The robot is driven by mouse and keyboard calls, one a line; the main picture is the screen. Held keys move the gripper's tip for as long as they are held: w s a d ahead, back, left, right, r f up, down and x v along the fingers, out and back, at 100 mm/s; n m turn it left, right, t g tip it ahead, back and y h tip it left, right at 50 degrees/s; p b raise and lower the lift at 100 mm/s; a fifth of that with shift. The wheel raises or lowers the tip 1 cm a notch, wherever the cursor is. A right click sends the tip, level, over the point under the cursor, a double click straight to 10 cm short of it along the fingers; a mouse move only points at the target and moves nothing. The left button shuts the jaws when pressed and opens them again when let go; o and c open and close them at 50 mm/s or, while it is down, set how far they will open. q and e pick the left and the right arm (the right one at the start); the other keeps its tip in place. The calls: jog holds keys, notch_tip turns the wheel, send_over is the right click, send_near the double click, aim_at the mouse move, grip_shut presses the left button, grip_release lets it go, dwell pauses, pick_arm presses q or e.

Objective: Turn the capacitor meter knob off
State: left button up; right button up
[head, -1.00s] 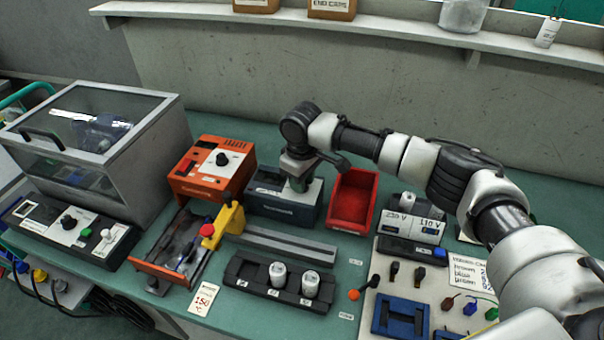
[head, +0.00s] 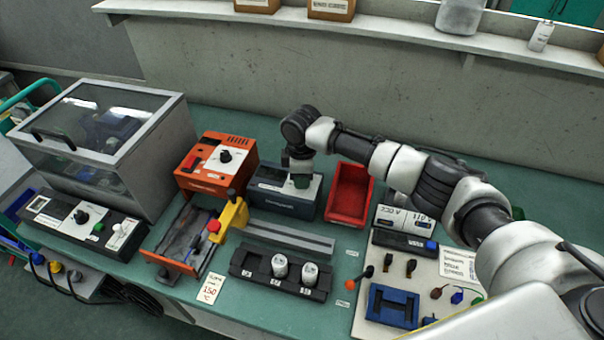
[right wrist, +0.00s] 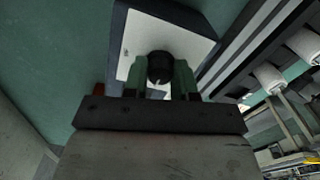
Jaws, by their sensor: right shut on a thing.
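The capacitor meter is a dark blue-grey box (head: 283,203) on the green bench, between the orange unit and the red bin. My right gripper (head: 301,181) comes down from above onto its top panel. In the right wrist view, the meter's pale panel (right wrist: 132,48) carries a round black knob (right wrist: 160,64). The green fingers of my right gripper (right wrist: 161,78) are shut on the knob, one on each side. A small light mark shows at the knob's lower edge; the setting it points to cannot be read. In the head view the gripper hides the knob. My left gripper is not in view.
The orange unit (head: 207,181) stands close left of the meter, the red bin (head: 349,195) close right. A grey rail (head: 288,238) and a black holder with white cylinders (head: 262,281) lie in front. A clear-lidded box (head: 105,140) stands far left.

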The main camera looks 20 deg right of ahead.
dwell(0.4)
jog(key=o, duration=0.9)
jog(key=shift+r, duration=0.1)
notch_tip(320, 180, up, 11)
jog(key=shift+f+b, duration=0.15)
jog(key=shift+b, duration=0.5)
